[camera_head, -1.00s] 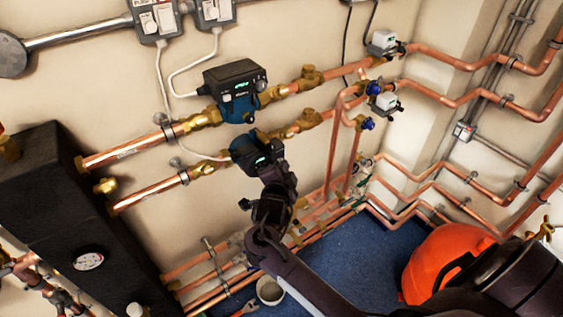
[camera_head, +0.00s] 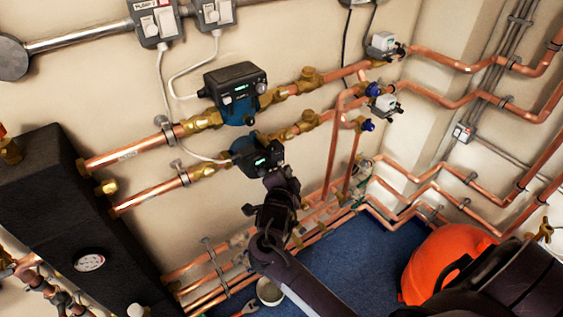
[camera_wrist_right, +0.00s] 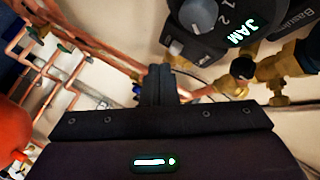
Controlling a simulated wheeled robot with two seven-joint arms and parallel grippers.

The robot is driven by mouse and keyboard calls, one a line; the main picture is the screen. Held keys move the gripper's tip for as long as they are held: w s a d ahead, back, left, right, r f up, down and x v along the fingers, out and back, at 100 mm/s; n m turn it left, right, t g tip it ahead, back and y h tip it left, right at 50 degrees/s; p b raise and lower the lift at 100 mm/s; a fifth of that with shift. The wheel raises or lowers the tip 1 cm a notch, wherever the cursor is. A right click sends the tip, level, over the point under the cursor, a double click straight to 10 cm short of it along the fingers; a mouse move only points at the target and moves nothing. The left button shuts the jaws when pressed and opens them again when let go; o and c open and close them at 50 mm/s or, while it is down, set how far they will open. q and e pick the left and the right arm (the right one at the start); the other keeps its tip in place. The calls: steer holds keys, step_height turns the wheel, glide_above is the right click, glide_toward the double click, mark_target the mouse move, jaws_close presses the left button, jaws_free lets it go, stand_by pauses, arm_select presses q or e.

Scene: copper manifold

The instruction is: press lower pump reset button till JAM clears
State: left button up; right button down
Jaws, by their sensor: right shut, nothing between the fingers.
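The lower pump (camera_head: 248,150) is a blue body with a black control box on the lower copper pipe, partly hidden by my right gripper. In the right wrist view its display (camera_wrist_right: 245,32) reads JAM in pale letters. A grey knob (camera_wrist_right: 198,14) and a small light button (camera_wrist_right: 175,47) sit left of the display. My right gripper (camera_head: 277,174) is shut and empty just in front of and below the control box. In the wrist view its fingertips (camera_wrist_right: 159,70) are below the button, with a seeming gap; contact cannot be told. My left gripper is out of view.
The upper pump (camera_head: 235,92) sits just above on a parallel pipe. A black box with a gauge (camera_head: 89,260) stands at left. Copper pipes (camera_head: 450,97) run along the right wall. An orange vessel (camera_head: 440,262) and a small bucket (camera_head: 270,291) are on the blue floor (camera_head: 350,262).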

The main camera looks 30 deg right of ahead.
steer(key=s+p, duration=0.2)
steer(key=s, duration=0.3)
steer(key=shift+d, duration=0.2)
stand_by(0.3)
stand_by(0.7)
